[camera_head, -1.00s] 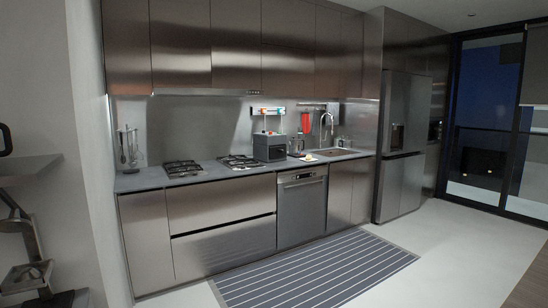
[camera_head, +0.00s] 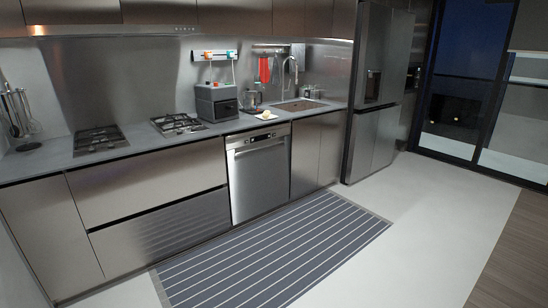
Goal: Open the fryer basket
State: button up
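The grey box-shaped appliance (camera_head: 216,102) on the counter, right of the stove, looks like the fryer. It is dark grey with a wider lower part whose front faces the room. Its basket front (camera_head: 225,109) seems to be flush with the body, but it is too small to tell for sure. The counter (camera_head: 140,137) under it is grey. My gripper is not in view, and no part of my arm shows near the fryer.
Gas burners (camera_head: 178,124) stand left of the fryer; a small plate (camera_head: 266,116) and a sink (camera_head: 300,105) lie to its right. A dishwasher (camera_head: 258,172) is below. A striped runner (camera_head: 275,255) lies on the floor, which is otherwise clear.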

aim_at(224, 108)
jog(key=i, duration=2.45)
